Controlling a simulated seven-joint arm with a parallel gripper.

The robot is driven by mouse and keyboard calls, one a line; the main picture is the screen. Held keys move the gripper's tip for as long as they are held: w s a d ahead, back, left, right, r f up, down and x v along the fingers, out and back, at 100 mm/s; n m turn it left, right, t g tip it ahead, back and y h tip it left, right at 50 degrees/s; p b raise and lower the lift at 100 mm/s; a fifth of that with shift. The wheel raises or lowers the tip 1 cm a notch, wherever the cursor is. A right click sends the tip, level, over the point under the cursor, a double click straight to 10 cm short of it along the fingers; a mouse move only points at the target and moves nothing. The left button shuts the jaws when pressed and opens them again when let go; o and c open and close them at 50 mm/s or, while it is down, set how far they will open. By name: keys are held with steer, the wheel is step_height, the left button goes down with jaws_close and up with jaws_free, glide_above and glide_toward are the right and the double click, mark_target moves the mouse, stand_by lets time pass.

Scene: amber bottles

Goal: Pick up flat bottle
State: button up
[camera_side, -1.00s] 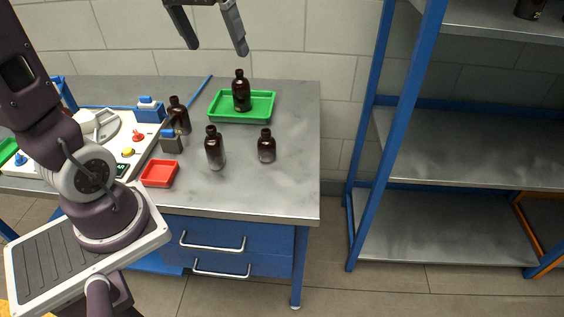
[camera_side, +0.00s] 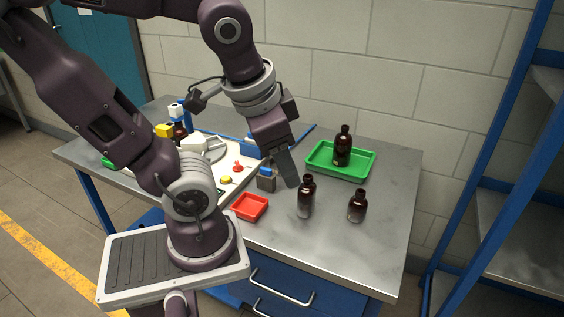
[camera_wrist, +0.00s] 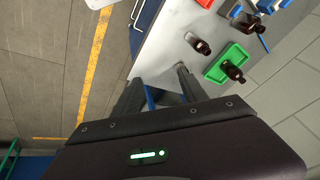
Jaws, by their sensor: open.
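Several amber bottles with dark caps stand upright on the grey table; I cannot tell for certain which is the flat one. A tall bottle (camera_side: 306,197) stands near the front, a shorter bottle (camera_side: 357,206) to its right, and another bottle (camera_side: 342,147) in the green tray (camera_side: 322,169). My gripper (camera_side: 289,181) points down above the table, just left of and behind the tall bottle in the side view, apart from the bottles as far as I can tell. In the wrist view my gripper (camera_wrist: 157,88) shows two spread fingers with nothing between them.
A red tray (camera_side: 249,207) lies at the table's front. A grey block with a blue top (camera_side: 266,178) stands beside my gripper. A white board (camera_side: 232,184) with red and yellow knobs is at left. A blue shelf frame (camera_side: 490,150) stands at right.

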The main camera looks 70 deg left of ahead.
steer(key=w+a+f+m+g+y, duration=0.2)
steer(key=a+m+y, duration=0.1)
steer(key=a, duration=0.5)
steer(key=w+a+f+m+g+y, duration=0.1)
steer(key=a+f+m+g+y, duration=0.15)
steer(key=a, duration=0.55)
steer(key=w+a+f+m+g+y, duration=0.2)
steer(key=a+f+y, duration=0.15)
steer(key=a, duration=0.45)
steer(key=w+a+f+m+t+y, duration=0.1)
steer(key=w+a+f+m, duration=0.1)
steer(key=a+f+m, duration=0.1)
steer(key=w+a+f+m+t, duration=0.1)
steer(key=w+a+f+m, duration=0.2)
steer(key=a, duration=0.5)
steer(key=w+a+f+m+t+y, duration=0.1)
steer(key=w+a+f+m, duration=0.1)
steer(key=a+f+m, duration=0.3)
steer(key=shift+w+a+f+t+y, duration=0.15)
steer(key=shift+a+f+t, duration=0.1)
steer(key=shift+f, duration=0.3)
steer(key=shift+a+f+t+y, duration=0.15)
steer(key=shift+a+f, duration=0.1)
steer(key=shift+f, duration=0.25)
jaws_close()
